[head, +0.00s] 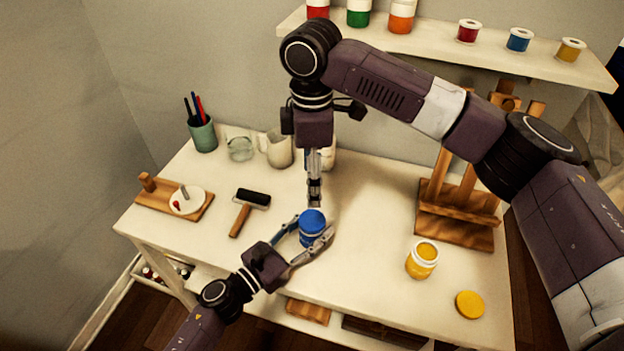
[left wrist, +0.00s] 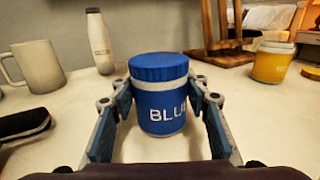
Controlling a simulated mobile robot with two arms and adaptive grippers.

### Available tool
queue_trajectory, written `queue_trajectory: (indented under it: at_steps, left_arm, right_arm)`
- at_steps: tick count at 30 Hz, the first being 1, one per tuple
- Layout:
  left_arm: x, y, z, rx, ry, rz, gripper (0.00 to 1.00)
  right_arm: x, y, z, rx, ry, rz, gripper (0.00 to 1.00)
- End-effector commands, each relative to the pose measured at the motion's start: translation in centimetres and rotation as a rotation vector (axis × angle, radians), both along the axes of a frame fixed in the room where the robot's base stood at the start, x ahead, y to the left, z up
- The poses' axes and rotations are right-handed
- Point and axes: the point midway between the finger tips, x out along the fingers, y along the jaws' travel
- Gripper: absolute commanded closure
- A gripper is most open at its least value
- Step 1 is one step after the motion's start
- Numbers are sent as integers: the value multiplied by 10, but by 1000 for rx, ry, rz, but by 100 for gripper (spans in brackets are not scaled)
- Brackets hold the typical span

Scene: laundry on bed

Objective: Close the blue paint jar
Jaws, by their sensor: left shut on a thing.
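The blue paint jar (head: 312,236) stands upright near the front middle of the white table. Its label reads "BLU" in the left wrist view (left wrist: 160,110), the rest being cut off. A blue lid (left wrist: 159,66) sits on its top and looks level; how tightly it is fastened does not show. My left gripper (head: 309,240) is shut on the jar, with a finger on either side. My right gripper (head: 314,200) points straight down just above and behind the lid, apart from it. Its fingers line up in this view, so their opening is hidden.
An open yellow jar (head: 422,260) and its yellow lid (head: 469,304) are at the right, before the wooden easel (head: 458,215). A roller (head: 246,210) lies left of the blue jar. A mug (head: 278,150) and a pen cup (head: 203,134) stand behind.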

Motion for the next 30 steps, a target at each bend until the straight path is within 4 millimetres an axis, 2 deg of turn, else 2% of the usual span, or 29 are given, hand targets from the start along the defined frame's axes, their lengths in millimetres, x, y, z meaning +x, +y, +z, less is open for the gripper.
queue_trajectory:
  at_steps: [1, 6, 17, 20, 30]
  left_arm:
    - [0, 0, 0, 0, 0, 0, 55]
    - [0, 0, 0, 0, 0, 0, 37]
    - [-4, 4, -1, 1, 1, 1, 37]
    - [-13, 13, -1, 1, 2, 1, 37]
    - [-63, 63, -1, 1, 3, 0, 37]
  right_arm:
    - [0, 0, 0, 0, 0, 0, 37]
    - [0, 0, 0, 0, 0, 0, 37]
    - [0, 0, 0, 0, 0, 0, 37]
    - [0, 0, 0, 0, 0, 0, 37]
    - [0, 0, 0, 0, 0, 0, 37]
